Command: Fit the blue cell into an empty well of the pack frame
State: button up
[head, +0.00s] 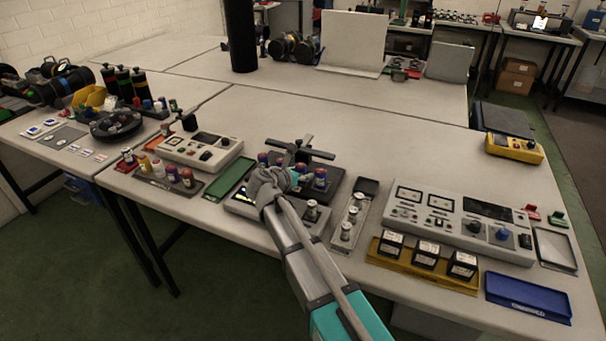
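My gripper (278,181) is low over the dark pack frame (334,190) in the middle of the table. The end of my arm covers part of the frame. Several blue or purple cells with reddish tops stand upright at the frame, one at its right (320,177) and one at its back left (263,158). A small teal-blue patch shows just right of my gripper; I cannot tell whether it is the blue cell. My fingertips are hidden, so I cannot tell whether they hold anything. Which wells are empty is also hidden.
A grey tray with silver-topped pieces (347,231) is right of the frame. A green tray (230,178) and a dark rack of coloured cells (158,169) are left. A grey instrument (458,221), a yellow holder with black blocks (423,268) and a blue tray (528,297) are right.

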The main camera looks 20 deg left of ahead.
jog(key=shift+r, duration=0.2)
dwell(0.4)
jog(key=shift+r+p, duration=0.2)
jog(key=shift+p, duration=0.15)
jog(key=p+v, duration=0.4)
jog(key=v, duration=0.6)
jog(key=shift+d, duration=0.1)
jog(key=shift+v, duration=1)
jog(key=shift+p, duration=0.3)
